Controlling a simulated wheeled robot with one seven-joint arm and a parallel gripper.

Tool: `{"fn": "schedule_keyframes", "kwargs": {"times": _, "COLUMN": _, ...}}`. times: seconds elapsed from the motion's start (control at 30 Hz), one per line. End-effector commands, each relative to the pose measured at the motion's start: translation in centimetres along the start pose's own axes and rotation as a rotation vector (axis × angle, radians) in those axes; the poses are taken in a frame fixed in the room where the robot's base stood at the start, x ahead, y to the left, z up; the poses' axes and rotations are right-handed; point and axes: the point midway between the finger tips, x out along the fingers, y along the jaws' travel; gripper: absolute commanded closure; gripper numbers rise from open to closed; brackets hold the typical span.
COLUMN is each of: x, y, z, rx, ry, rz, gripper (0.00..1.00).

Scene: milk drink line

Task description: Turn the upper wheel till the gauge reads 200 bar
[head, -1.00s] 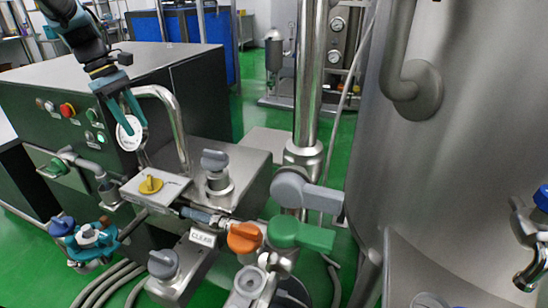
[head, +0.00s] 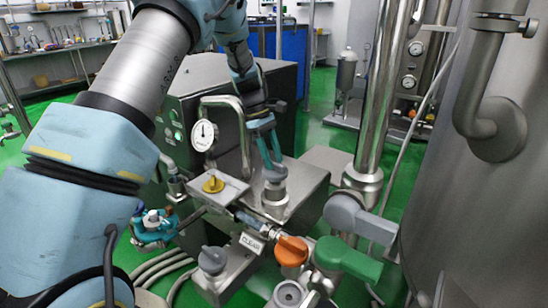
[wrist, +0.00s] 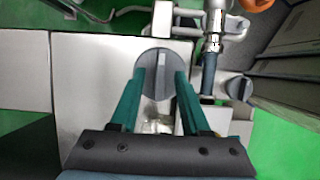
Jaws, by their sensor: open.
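The upper wheel, a grey knob with a raised bar across its top (head: 275,188), stands on the steel block; it also shows in the wrist view (wrist: 157,62). My gripper (head: 274,164) points down over it, open, with its teal fingers on either side of the knob in the wrist view (wrist: 157,75). I cannot tell if the fingers touch it. The round white gauge (head: 204,134) sits left of my gripper on a bent steel pipe. Its dark needle points roughly upward; the numbers are too small to read.
A lower grey knob (head: 212,261) is at the front of the block. A yellow knob (head: 213,184), an orange handle (head: 291,251) and a green handle (head: 343,258) are close by. A large steel tank (head: 480,210) stands at right.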

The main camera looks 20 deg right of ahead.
Motion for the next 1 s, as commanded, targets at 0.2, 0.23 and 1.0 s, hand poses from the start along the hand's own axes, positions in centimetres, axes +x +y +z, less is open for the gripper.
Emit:
{"fn": "schedule_keyframes", "kwargs": {"times": 0.2, "x": 0.95, "y": -0.06, "z": -0.02, "rx": 0.0, "ry": 0.001, "rz": -0.001, "gripper": 0.54}}
{"fn": "schedule_keyframes", "kwargs": {"times": 0.23, "x": 0.97, "y": -0.05, "z": -0.02, "rx": 0.001, "ry": 0.001, "rz": -0.001, "gripper": 0.54}}
{"fn": "schedule_keyframes", "kwargs": {"times": 1.0, "x": 0.9, "y": -0.05, "z": -0.02, "rx": 0.001, "ry": 0.0, "rz": -0.001, "gripper": 1.0}}
